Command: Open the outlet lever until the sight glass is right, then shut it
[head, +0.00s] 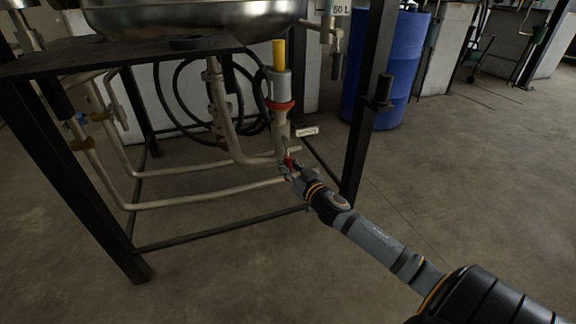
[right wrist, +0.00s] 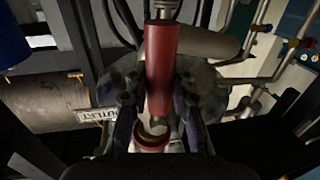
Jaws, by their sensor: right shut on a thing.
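The red outlet lever (head: 289,162) sits low on the pipework under the vessel, beside a small white outlet tag (head: 307,131). My right gripper (head: 290,170) is shut on the lever. In the right wrist view the red lever (right wrist: 162,70) runs between the fingers of my right gripper (right wrist: 158,115), and the tag (right wrist: 97,115) reads upside down. Above the lever stands an upright fitting (head: 280,85) with a yellow upper part, a grey middle and a red ring. It may be the sight glass; I cannot tell a level in it. My left gripper is not in view.
A dark steel frame (head: 358,130) surrounds the pipes, with one leg close to my right gripper. A black coiled hose (head: 175,100) hangs behind. A blue drum (head: 400,70) stands at the back right. The floor (head: 450,190) in front and right is clear.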

